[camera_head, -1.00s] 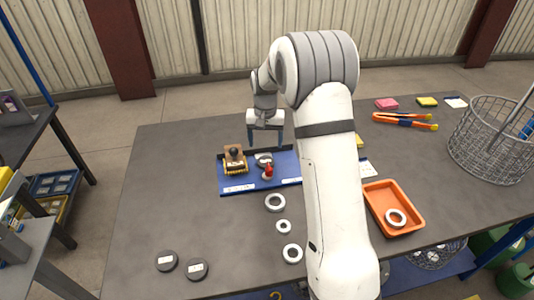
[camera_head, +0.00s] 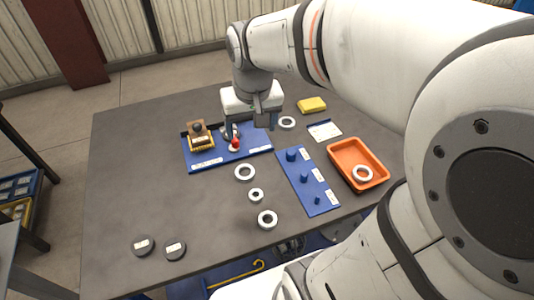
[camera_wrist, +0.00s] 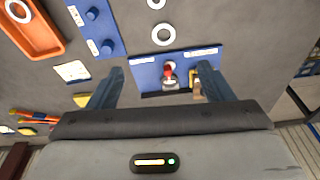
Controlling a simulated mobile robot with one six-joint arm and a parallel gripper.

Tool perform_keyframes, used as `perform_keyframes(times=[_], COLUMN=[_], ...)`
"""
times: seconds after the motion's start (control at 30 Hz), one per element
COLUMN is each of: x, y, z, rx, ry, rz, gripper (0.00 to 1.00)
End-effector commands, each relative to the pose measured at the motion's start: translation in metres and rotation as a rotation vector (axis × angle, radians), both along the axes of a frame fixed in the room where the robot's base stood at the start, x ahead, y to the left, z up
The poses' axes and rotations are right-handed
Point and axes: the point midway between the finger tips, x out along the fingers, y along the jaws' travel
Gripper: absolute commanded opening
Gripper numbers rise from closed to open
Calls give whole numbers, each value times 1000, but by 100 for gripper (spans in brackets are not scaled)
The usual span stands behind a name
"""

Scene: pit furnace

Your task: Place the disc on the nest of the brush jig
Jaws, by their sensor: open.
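The brush jig is a blue plate (camera_head: 222,156) at the back of the table; it also shows in the wrist view (camera_wrist: 146,74). It carries a wooden block on yellow bristles (camera_head: 199,135) at its left, and a red knob (camera_head: 235,143) beside a small grey round part. Whether that grey part is the nest or a disc, I cannot tell. Two dark labelled discs (camera_head: 142,245) (camera_head: 175,250) lie at the table's front left. My gripper (camera_head: 249,126) is open above the jig's back edge, with nothing visibly held; its fingers (camera_wrist: 160,80) are apart in the wrist view.
Several pale rings lie on the table, one (camera_head: 245,173) just in front of the jig. A blue peg board (camera_head: 300,180) and an orange tray (camera_head: 345,152) holding a ring (camera_head: 362,173) stand to the right. A yellow block (camera_head: 312,105) lies behind.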

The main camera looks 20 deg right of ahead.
Motion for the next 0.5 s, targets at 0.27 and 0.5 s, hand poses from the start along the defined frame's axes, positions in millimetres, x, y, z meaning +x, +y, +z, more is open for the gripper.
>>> perform_keyframes(times=[0.27,0.5], x=[-82,-95], y=[0,-6], z=[-12,-17], rx=[-14,-18], ry=[-65,-73], rz=[59,70], gripper=[74,74])
